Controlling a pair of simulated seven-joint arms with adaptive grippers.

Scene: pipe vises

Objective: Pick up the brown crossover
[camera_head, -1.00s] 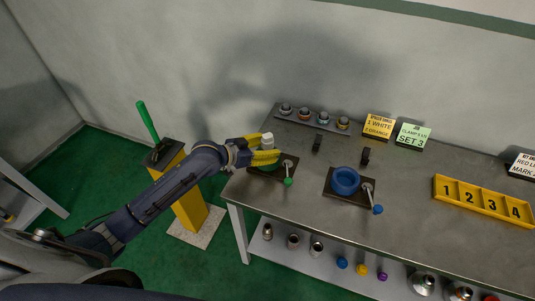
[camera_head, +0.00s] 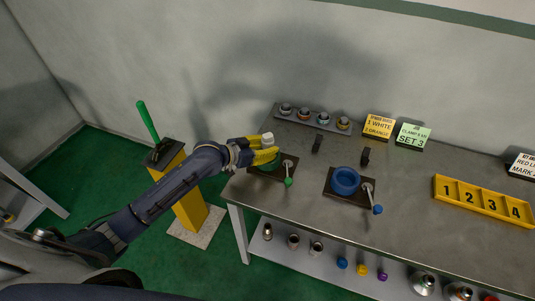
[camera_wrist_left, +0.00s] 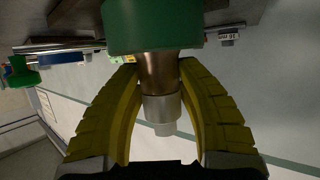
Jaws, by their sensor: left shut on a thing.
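The brown crossover shows in the left wrist view as a copper-brown body (camera_wrist_left: 158,68) with a narrower pale grey end (camera_wrist_left: 161,108). In the head view its pale top (camera_head: 267,138) stands above the yellow fingers. My left gripper (camera_head: 267,154) is shut on it, with one yellow finger on each side. The piece is at the green vise (camera_head: 264,170) on the left of the bench; the vise ring also shows in the left wrist view (camera_wrist_left: 153,28). The crossover's lower end is hidden, so I cannot tell whether it is inside the ring. My right gripper is not in view.
A blue vise (camera_head: 345,181) stands to the right. A rack (camera_head: 313,119) of several fittings lies behind, with small signs (camera_head: 379,126) beside it. A yellow numbered tray (camera_head: 482,201) is farther right. A yellow pedestal (camera_head: 190,207) with a green lever stands left of the bench.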

